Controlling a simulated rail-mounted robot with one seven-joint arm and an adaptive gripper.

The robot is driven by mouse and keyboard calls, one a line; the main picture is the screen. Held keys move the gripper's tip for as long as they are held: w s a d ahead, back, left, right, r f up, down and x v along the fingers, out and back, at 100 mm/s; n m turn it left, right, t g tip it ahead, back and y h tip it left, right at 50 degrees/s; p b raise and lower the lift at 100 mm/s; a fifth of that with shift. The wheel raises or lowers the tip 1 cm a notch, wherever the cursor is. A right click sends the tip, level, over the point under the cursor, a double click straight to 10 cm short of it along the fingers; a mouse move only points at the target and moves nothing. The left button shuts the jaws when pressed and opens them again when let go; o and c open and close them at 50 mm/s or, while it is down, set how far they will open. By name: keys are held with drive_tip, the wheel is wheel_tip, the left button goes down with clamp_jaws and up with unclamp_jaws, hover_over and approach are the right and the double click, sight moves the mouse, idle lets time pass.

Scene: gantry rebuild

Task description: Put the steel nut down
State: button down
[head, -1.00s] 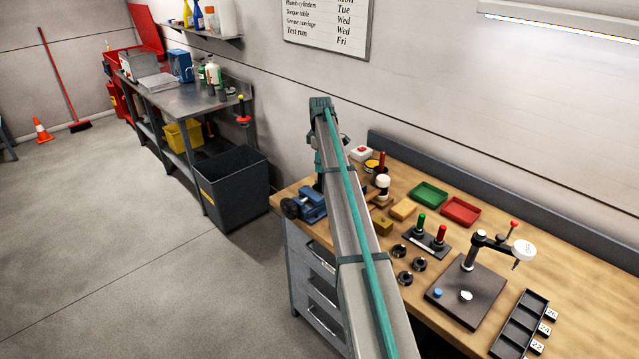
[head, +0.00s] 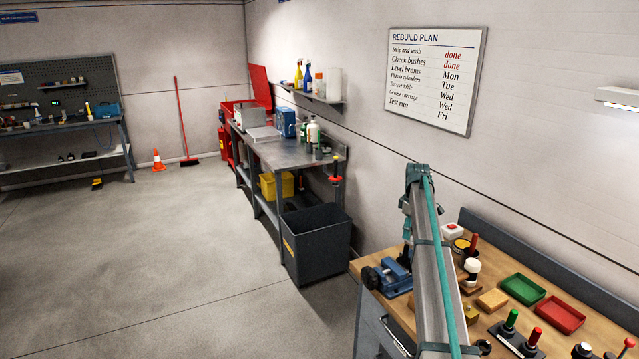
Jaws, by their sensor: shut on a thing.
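My arm rises from the bottom right of the head view and hides part of the wooden bench (head: 580,300) behind it. I cannot make out the steel nut anywhere. A green tray (head: 523,289) and a red tray (head: 559,315) lie on the bench to the right of the arm.
A blue vise (head: 393,277) sits at the bench's left edge. Handled tools and small blocks crowd the bench beside the arm. A dark bin (head: 316,245) stands on the floor near a steel side table (head: 285,152). Open floor lies left.

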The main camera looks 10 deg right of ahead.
drive_tip(key=shift+m, duration=0.5)
drive_tip(key=shift+s+a+m, duration=0.1)
drive_tip(key=shift+s+m, duration=0.3)
drive_tip(key=shift+m, duration=0.1)
drive_tip(key=s+a+f+m+b, duration=0.3)
drive_tip(key=s+a+f+b, duration=0.2)
drive_tip(key=s+a, duration=0.8)
drive_tip(key=s+a+f+m+b, duration=0.4)
drive_tip(key=s+a+f, duration=0.7)
drive_tip(key=s, duration=0.7)
drive_tip(key=shift+a+f+b, duration=0.25)
drive_tip(key=shift+a+b, duration=0.8)
drive_tip(key=shift+a, duration=0.1)
